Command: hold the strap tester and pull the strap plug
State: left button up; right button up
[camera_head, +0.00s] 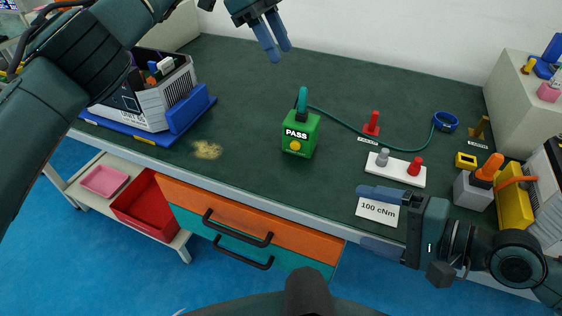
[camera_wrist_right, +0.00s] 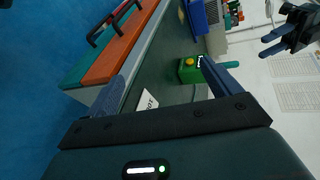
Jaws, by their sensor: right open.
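The strap tester (camera_head: 299,134) is a green box with a PASS label and a yellow button, upright on the dark green bench top. The teal strap plug (camera_head: 303,99) stands in its top, with a teal cord running right to a blue wrist strap (camera_head: 445,122). My left gripper (camera_head: 280,53) is open and empty, in the air above and behind the tester. My right gripper (camera_head: 364,217) is open and empty over the front bench edge, right of the tester. The right wrist view shows the tester (camera_wrist_right: 188,71) and plug (camera_wrist_right: 231,64) beyond the right fingers.
A blue-based rack unit (camera_head: 150,100) stands at the left. A white block with grey and red knobs (camera_head: 396,168), a 100 cNm card (camera_head: 378,210) and a red peg (camera_head: 372,125) lie right of the tester. Tools crowd the far right. Bench around the tester is clear.

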jog(key=w+a+r+n+t+y, duration=0.25)
jog(key=r+n, duration=0.25)
jog(key=r, duration=0.3)
jog(key=w+a+r+n+t+y, duration=0.25)
jog(key=r+n, duration=0.25)
jog(key=r, duration=0.3)
jog(key=w+a+f+n+t+h, duration=0.1)
jog(key=w+a+f+n+h, duration=0.35)
jog(key=n, duration=0.45)
jog(key=w+a+f+n+h, duration=0.1)
jog(key=a+f+n+h, duration=0.2)
jog(key=a+f+n, duration=0.45)
notch_tip(320, 180, up, 5)
jog(key=a+n+t+h, duration=0.2)
jog(key=n+t+h, duration=0.3)
jog(key=n+h, duration=0.9)
jog(key=h, duration=0.1)
send_near(303, 124)
jog(key=shift+a+f+g+y, duration=0.25)
jog(key=shift+a+f+g, duration=0.05)
jog(key=shift+a, duration=0.4)
jog(key=shift+d+f, duration=0.2)
jog(key=shift+f, duration=0.15)
jog(key=shift+w+d+f, duration=0.1)
jog(key=shift+w+f, duration=0.05)
jog(key=shift+w, duration=0.05)
jog(key=x, duration=1.2)
jog(key=shift+w+d, duration=0.25)
jog(key=shift+w, duration=0.05)
